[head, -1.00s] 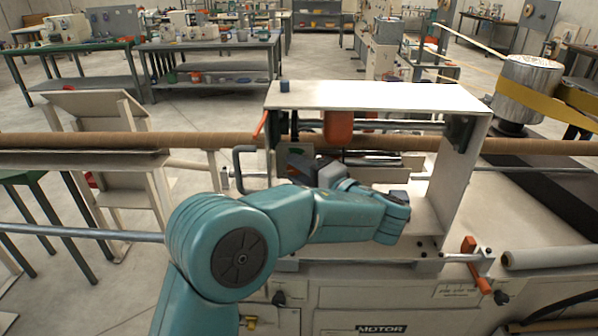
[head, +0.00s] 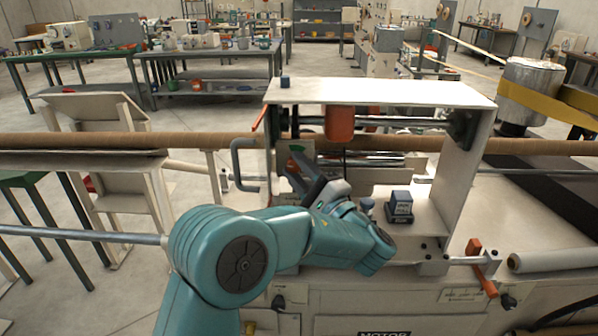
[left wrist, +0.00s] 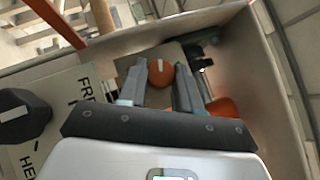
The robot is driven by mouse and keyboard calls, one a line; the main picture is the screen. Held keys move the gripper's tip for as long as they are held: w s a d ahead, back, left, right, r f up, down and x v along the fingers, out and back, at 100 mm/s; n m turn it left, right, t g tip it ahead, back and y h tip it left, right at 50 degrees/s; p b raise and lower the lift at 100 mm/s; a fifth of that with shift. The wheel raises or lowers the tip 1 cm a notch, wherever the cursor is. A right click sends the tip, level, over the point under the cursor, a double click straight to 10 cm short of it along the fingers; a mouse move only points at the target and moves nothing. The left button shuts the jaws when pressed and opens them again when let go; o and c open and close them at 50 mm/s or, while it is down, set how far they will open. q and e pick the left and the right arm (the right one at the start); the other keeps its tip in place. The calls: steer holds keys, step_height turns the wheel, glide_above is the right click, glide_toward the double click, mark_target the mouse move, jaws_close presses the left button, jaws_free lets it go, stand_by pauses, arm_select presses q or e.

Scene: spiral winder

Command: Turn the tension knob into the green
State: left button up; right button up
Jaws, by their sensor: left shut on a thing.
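The tension knob (left wrist: 160,73) is orange with a pale pointer line, on a grey plate in the left wrist view. My left gripper (left wrist: 160,80) has one finger on each side of it and is shut on it. In the head view my left gripper (head: 298,172) reaches into the left side of the white frame, and its fingers hide the knob there. A green patch (head: 296,149) shows on the panel just above the fingers. I cannot read where the pointer stands against the green. My right gripper is in neither view.
The white frame (head: 380,92) closes over the work from above and on the right. A grey crank handle (head: 240,165) stands close left of it. An orange block (head: 340,123) hangs under its top. A dark knob (left wrist: 22,115) sits beside printed lettering.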

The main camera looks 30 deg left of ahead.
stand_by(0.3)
arm_select(q)
steer(key=o, duration=1)
steer(key=shift+o, duration=0.2)
steer(key=v, duration=0.2)
steer(key=b+v, duration=0.1)
steer(key=v, duration=0.2)
steer(key=shift+w+d+f+b, duration=0.1)
steer(key=shift+f+b, duration=0.2)
steer(key=b, duration=2)
glide_toward(299, 171)
steer(key=v, duration=0.6)
steer(key=shift+d, duration=0.2)
